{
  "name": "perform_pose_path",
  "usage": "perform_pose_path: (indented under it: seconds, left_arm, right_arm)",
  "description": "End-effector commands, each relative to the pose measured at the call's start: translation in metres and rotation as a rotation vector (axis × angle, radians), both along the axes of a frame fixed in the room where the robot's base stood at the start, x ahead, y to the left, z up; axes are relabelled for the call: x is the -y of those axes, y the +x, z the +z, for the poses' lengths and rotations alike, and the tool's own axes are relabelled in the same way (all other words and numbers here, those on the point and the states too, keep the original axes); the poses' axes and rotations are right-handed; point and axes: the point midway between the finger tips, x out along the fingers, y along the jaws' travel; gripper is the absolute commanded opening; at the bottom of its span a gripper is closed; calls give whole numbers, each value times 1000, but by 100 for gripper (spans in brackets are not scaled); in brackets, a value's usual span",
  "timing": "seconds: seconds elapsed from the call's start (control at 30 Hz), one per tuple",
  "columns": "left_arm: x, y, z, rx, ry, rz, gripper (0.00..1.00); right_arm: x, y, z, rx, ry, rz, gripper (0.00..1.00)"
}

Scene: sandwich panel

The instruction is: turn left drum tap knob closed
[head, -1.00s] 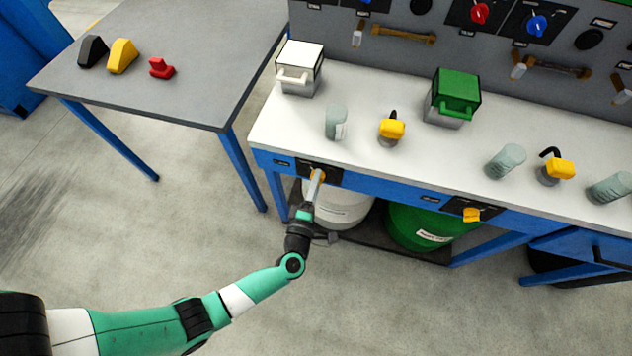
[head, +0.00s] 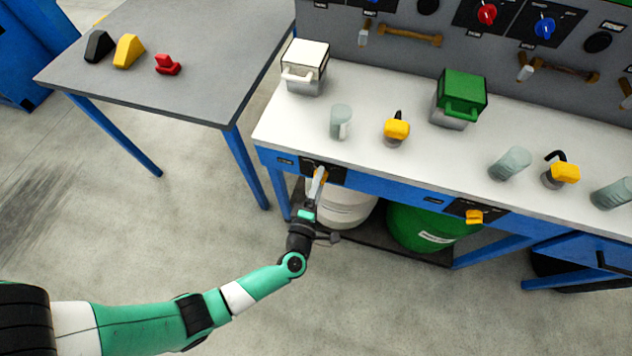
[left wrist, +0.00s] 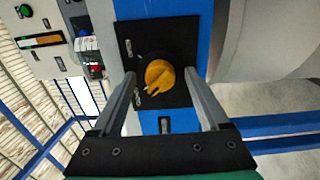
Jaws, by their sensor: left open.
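The left drum tap knob is a round yellow knob (left wrist: 160,76) on a black plate (left wrist: 183,40) on the blue front rail. In the left wrist view it sits between the two open fingers of my left gripper (left wrist: 162,95), with a gap on each side. A dark mark shows on the knob's face. In the head view my left gripper (head: 317,184) reaches up to the rail, and the knob is mostly hidden behind its fingers. The white drum (head: 347,207) stands below the rail. My right gripper is not in view.
A second yellow knob (head: 474,216) is on the rail to the right, above a green drum (head: 420,228). The white bench top (head: 365,165) holds boxes, cups and yellow-handled taps. A grey side table (head: 190,85) stands left. The floor in front is clear.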

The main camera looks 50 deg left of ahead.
Motion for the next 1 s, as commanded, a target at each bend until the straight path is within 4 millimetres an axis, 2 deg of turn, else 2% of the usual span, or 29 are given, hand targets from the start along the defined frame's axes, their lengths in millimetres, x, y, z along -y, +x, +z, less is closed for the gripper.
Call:
perform_pose_path:
  seconds: [0.13,0.4,0.5,0.67,1.0]
  left_arm:
    - [12,-17,3,-4,0,-5,78]
    - [46,-72,3,-3,1,-8,78]
    - [54,-86,2,-1,0,-7,78]
    - [59,-97,1,0,0,-2,78]
    - [59,-97,0,0,0,0,78]
  right_arm:
    - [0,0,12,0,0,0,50]
    - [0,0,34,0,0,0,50]
    - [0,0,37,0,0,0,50]
    - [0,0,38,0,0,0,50]
    - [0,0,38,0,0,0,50]
